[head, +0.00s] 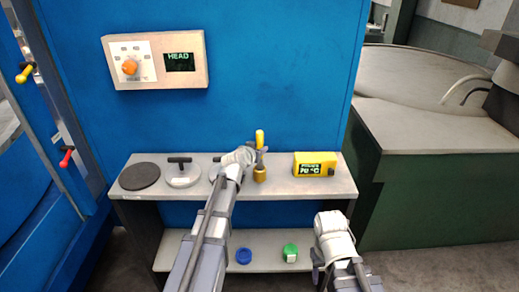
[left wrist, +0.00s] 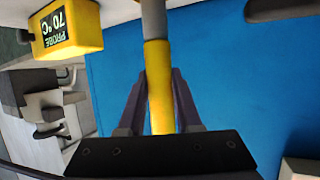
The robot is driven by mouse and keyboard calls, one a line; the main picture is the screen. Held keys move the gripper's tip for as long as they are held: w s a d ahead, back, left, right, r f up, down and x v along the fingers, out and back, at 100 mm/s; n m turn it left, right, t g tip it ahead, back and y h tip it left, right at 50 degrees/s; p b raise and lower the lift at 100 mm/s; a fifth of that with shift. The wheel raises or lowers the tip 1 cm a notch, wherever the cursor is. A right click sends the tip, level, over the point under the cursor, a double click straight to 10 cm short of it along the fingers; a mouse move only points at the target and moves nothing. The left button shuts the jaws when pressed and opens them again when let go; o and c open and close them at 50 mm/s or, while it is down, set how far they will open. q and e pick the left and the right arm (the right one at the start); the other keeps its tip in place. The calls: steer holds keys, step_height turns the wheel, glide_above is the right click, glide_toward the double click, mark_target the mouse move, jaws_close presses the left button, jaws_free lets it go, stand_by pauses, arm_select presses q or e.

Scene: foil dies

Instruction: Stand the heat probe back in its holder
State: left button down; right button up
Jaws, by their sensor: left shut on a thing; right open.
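The heat probe (head: 260,138) has a yellow handle and stands roughly upright above the shelf. My left gripper (head: 261,150) is shut on this handle. In the left wrist view the yellow handle (left wrist: 158,85) lies between the two dark fingers, with a grey shaft (left wrist: 153,18) running out of the picture. The brass-coloured holder (head: 260,174) is on the shelf directly below the probe. I cannot tell whether the probe's tip is inside it. My right gripper (head: 318,264) is low at the right, away from the probe, open; its fingers are hard to make out.
A yellow readout box showing 70 °C (head: 315,164) stands right of the holder. A dark disc (head: 139,176) and a pale disc with a black handle (head: 183,175) lie at the left. Blue (head: 244,256) and green (head: 290,252) items sit on the lower shelf. A blue wall rises behind.

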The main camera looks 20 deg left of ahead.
arm_select(q)
steer(key=shift+f+b, duration=1.95)
steer(key=shift+f, duration=0.1)
steer(key=c, duration=0.5)
jaws_free()
steer(key=p+v, duration=0.3)
steer(key=v, duration=0.5)
